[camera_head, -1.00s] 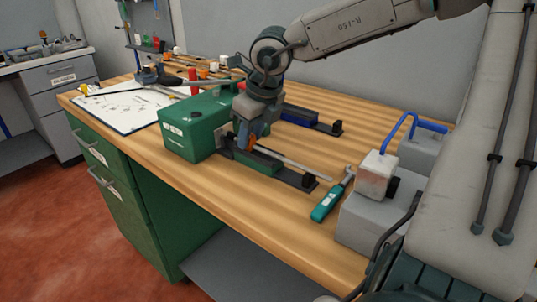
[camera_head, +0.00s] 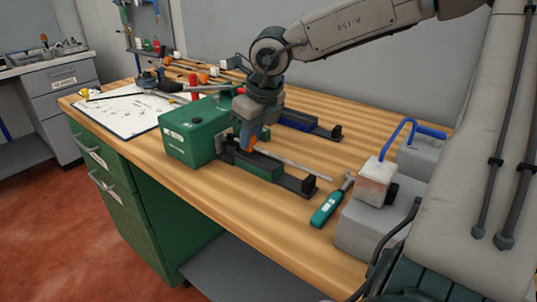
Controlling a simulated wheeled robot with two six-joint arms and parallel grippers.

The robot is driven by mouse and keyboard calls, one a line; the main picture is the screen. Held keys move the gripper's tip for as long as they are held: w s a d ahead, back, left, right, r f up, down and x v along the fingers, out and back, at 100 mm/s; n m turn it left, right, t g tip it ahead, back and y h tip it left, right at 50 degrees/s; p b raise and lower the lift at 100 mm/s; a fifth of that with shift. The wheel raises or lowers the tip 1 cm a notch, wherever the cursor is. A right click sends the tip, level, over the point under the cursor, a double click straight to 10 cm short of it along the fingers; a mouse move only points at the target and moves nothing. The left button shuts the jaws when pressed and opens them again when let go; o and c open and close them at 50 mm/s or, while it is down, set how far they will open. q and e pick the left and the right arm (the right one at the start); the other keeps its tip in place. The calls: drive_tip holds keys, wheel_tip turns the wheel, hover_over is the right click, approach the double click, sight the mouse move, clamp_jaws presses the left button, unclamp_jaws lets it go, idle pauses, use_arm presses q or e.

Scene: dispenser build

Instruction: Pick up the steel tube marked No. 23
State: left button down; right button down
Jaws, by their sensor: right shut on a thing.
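A thin steel tube (camera_head: 295,166) runs from my right gripper (camera_head: 248,141) toward the right, above a dark rail with a green block. The right gripper's jaws are shut on the tube near its left end, beside the green machine box (camera_head: 188,136). The jaws hide that end of the tube. No number on the tube can be read at this size. I cannot tell whether the tube is clear of the rail (camera_head: 298,186). My left gripper is not in view.
A teal-handled tool (camera_head: 327,207) lies right of the rail. A grey block with a blue bent tube (camera_head: 396,138) stands farther right. A second rail with a blue block (camera_head: 296,123) lies behind. A paper sheet (camera_head: 117,112) lies at the left. The front bench strip is clear.

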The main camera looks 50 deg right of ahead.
drive_tip(key=shift+r+p, duration=1.65)
drive_tip(key=shift+r, duration=1.2)
